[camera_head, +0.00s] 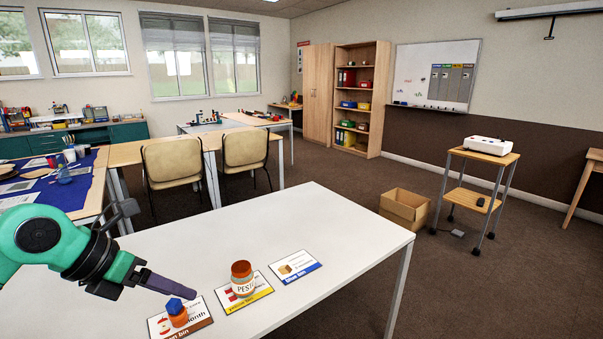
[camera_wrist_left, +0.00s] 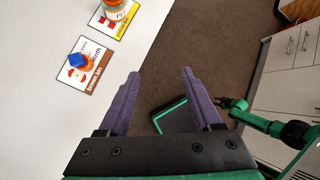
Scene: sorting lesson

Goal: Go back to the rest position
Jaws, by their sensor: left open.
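My left gripper (camera_wrist_left: 160,72) is open, with two purple fingers apart and nothing between them. In the head view it reaches in from the left over the white table, close to the brown card. In the left wrist view the fingers point past the table edge, over the floor. A green arm with a dark end (camera_wrist_left: 234,104), apparently my right one, shows at the right there; its jaws are too small to read. A small orange item with a blue block on top (camera_head: 176,312) stands on the brown card (camera_head: 200,322). An orange-lidded pesto jar (camera_head: 243,280) stands on the yellow card (camera_head: 262,291).
A blue-edged card (camera_head: 296,266) lies bare on the white table (camera_head: 330,225). An open cardboard box (camera_head: 404,208) and a wheeled trolley (camera_head: 484,155) stand on the floor beyond. Two chairs (camera_head: 173,162) stand behind the table. The table's right part is clear.

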